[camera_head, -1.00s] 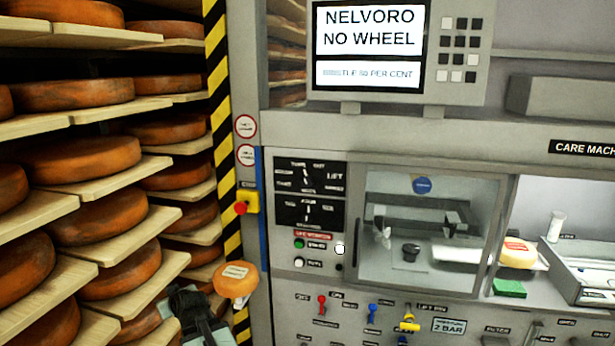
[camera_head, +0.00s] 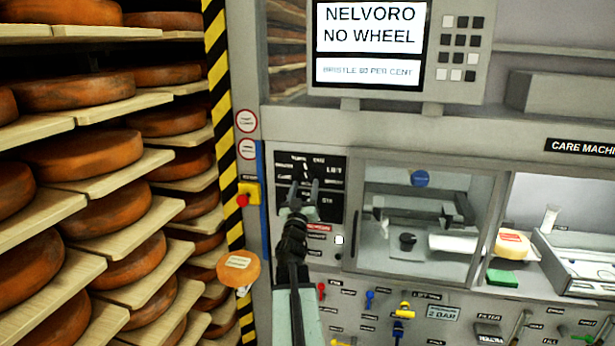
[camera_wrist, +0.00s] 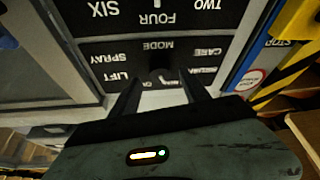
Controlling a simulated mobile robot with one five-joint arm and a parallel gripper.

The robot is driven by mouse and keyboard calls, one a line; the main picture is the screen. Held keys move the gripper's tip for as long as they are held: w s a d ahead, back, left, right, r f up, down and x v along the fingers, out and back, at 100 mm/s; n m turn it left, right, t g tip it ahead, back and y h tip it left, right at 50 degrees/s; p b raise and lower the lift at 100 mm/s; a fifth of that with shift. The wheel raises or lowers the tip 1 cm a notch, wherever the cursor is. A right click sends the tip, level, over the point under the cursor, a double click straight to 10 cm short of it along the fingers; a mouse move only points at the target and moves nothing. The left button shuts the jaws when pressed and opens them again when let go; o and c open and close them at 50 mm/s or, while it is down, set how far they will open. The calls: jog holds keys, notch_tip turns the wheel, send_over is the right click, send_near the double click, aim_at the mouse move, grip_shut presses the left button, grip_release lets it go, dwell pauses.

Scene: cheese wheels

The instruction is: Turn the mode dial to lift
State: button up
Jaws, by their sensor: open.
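The mode dial (camera_head: 307,173) is a small dark knob on the upper black label panel (camera_head: 335,160) of the machine front. A LIFT label stands to its right in the head view. My gripper (camera_head: 303,186) is raised in front of this panel, its fingers apart and empty, covering part of the labels. In the wrist view the panel appears upside down, with MODE, CARE, SPRAY and LIFT readable. There the dark dial (camera_wrist: 160,74) shows near the gap between my fingertips (camera_wrist: 160,84). I cannot tell whether they touch it, nor which label its pointer faces.
A second black panel with SIX, FOUR and TWO (camera_wrist: 150,17) adjoins the mode panel. A glazed chamber (camera_head: 420,220) is to the right, coloured levers (camera_head: 370,298) below. A yellow box with a red button (camera_head: 243,200) and cheese shelves (camera_head: 110,165) are to the left.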

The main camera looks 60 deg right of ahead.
aim_at(306, 178)
jog(key=p+x, duration=0.1)
jog(key=x, duration=0.3)
jog(key=shift+w+d+r, duration=0.1)
grip_shut()
jog(key=shift+m, duration=0.3)
